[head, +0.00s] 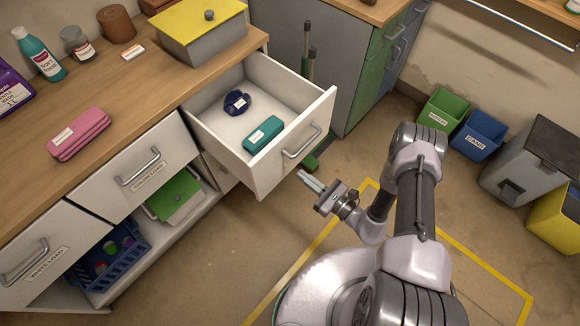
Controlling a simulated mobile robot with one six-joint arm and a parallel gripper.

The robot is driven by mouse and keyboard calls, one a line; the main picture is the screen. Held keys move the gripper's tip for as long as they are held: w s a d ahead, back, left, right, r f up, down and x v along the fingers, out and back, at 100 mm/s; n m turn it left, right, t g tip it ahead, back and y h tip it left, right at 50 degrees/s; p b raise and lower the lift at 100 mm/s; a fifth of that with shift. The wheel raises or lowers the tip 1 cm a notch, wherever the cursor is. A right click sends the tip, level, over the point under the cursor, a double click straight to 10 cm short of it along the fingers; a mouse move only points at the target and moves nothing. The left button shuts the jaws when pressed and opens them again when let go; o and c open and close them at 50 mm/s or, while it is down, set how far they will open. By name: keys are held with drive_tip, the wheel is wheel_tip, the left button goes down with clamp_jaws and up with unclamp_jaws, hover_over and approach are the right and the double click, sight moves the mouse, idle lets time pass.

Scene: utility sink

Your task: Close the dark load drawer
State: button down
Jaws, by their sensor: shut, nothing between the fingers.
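One white drawer (322,112) stands pulled out at the right end of the wooden counter, with a metal bar handle (302,142) on its front. I cannot read a label on this front. The two drawers to its left are closed and read "WHITE LOAD" and "COLOUR LOAD". Inside the open drawer lie a dark blue round item (237,102) and a teal labelled block (263,134). My gripper (304,178) is shut and empty, just in front of the drawer front and below its handle in the picture. Its fingers point toward the drawer and look apart from it.
On the counter (130,75) stand a grey box with a yellow lid (203,28), bottles and pink folded cloths (79,134). A broom-like green tool (309,65) stands behind the drawer. Bins (478,134) line the right wall. Yellow floor tape surrounds my base.

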sight(282, 160)
drive_tip(key=b+x, duration=0.1)
drive_tip(key=x, duration=0.4)
drive_tip(key=shift+w+a+f+b, duration=0.1)
drive_tip(key=shift+w+a+b, duration=0.2)
drive_tip(key=shift+b, duration=0.1)
drive_tip(key=shift+w+a, duration=0.15)
drive_tip(key=shift+a, duration=0.1)
drive_tip(key=shift+w+a, duration=0.1)
